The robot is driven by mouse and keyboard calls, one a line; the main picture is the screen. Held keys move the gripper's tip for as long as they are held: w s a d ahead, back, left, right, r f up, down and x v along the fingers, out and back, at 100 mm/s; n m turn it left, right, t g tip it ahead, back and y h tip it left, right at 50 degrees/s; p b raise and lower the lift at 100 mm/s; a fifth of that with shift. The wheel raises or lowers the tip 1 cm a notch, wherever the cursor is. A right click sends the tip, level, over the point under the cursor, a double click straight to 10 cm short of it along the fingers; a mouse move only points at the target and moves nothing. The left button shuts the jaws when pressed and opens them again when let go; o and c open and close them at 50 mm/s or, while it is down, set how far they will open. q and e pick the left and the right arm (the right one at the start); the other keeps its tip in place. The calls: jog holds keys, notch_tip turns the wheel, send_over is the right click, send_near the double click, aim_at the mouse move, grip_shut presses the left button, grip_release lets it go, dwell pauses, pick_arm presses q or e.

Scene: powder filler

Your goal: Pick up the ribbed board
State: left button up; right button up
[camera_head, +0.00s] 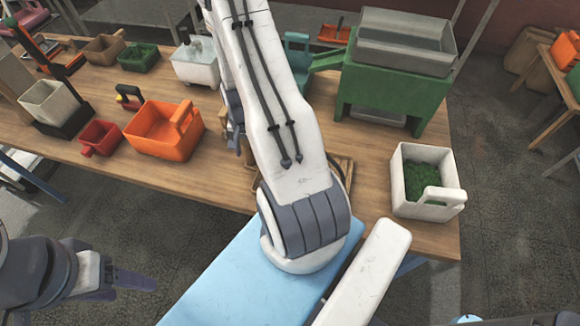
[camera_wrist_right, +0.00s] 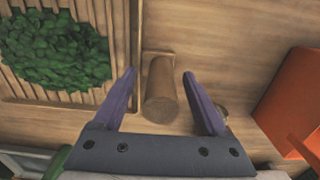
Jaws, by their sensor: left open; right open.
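The ribbed board (camera_wrist_right: 124,110) lies on the wooden table, its slats at the left of the right wrist view with a heap of green leafy pieces (camera_wrist_right: 57,50) on them. A thick, round wooden handle (camera_wrist_right: 160,88) sticks out beside its edge. My right gripper (camera_wrist_right: 158,76) is open, with one purple finger on each side of the handle in that picture and visible gaps to both. I cannot tell how far above it the fingertips are. In the head view my right arm hides most of the board (camera_head: 346,166). My left gripper (camera_head: 135,288) is open and empty, off the table's front edge.
An orange bin (camera_head: 150,141) stands left of the board; it also shows in the right wrist view (camera_wrist_right: 292,105). A green machine with a grey hopper (camera_head: 398,95) stands behind right. A white bin (camera_head: 408,160) with green contents is at the right corner.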

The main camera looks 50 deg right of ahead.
jog(key=shift+f, duration=0.9)
grip_shut()
jog(key=shift+r, duration=0.1)
